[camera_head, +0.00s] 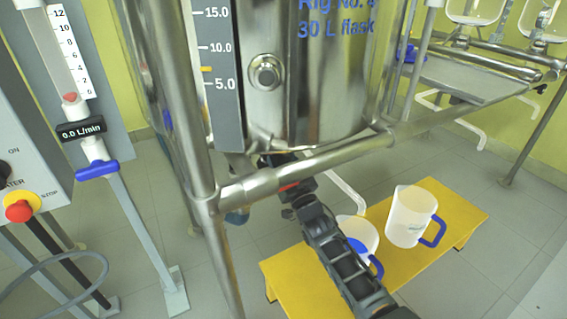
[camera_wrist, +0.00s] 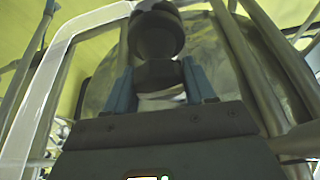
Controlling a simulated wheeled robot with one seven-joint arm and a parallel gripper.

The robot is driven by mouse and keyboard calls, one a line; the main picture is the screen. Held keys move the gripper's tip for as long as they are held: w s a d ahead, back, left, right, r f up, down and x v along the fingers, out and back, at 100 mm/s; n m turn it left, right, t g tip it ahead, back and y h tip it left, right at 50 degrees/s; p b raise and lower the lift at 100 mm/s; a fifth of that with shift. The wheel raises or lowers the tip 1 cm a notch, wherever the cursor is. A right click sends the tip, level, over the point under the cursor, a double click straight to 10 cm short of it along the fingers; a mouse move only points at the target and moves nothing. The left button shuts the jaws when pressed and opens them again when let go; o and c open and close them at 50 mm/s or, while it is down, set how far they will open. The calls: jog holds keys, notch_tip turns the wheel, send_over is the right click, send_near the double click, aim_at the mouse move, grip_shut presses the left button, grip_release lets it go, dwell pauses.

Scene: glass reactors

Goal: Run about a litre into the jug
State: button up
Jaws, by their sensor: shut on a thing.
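The steel vessel (camera_head: 300,80) hangs in a tube frame, with a level scale (camera_head: 215,60) on its front. An orange mark sits a little above 5.0. My gripper (camera_head: 283,180) is under the vessel, partly hidden by the frame tube. In the wrist view, my gripper (camera_wrist: 160,82) has its blue fingers on both sides of a dark, round-ended valve part (camera_wrist: 157,38), shut on it. A translucent jug with a blue handle (camera_head: 410,215) stands upright on a yellow stand. A second jug (camera_head: 361,231) is partly behind my arm. The outlet and any flow are not clearly visible.
The yellow stand (camera_head: 455,210) is low on the tiled floor. A frame tube (camera_head: 305,168) crosses in front of my gripper. A flow meter (camera_head: 82,130) reading 0.0 L/min and a control box with a red stop button (camera_head: 19,211) stand at left.

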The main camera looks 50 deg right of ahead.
jog(key=c, duration=0.3)
jog(key=shift+c, duration=0.2)
jog(key=shift+n, duration=0.4)
jog(key=n+y, duration=0.2)
jog(key=n, duration=0.1)
jog(key=shift+n+t, duration=0.3)
jog(key=shift+n+y+p, duration=0.5)
jog(key=shift+n+y, duration=0.7)
jog(key=shift+n, duration=0.8)
jog(key=shift+a, duration=0.1)
jog(key=o, duration=1)
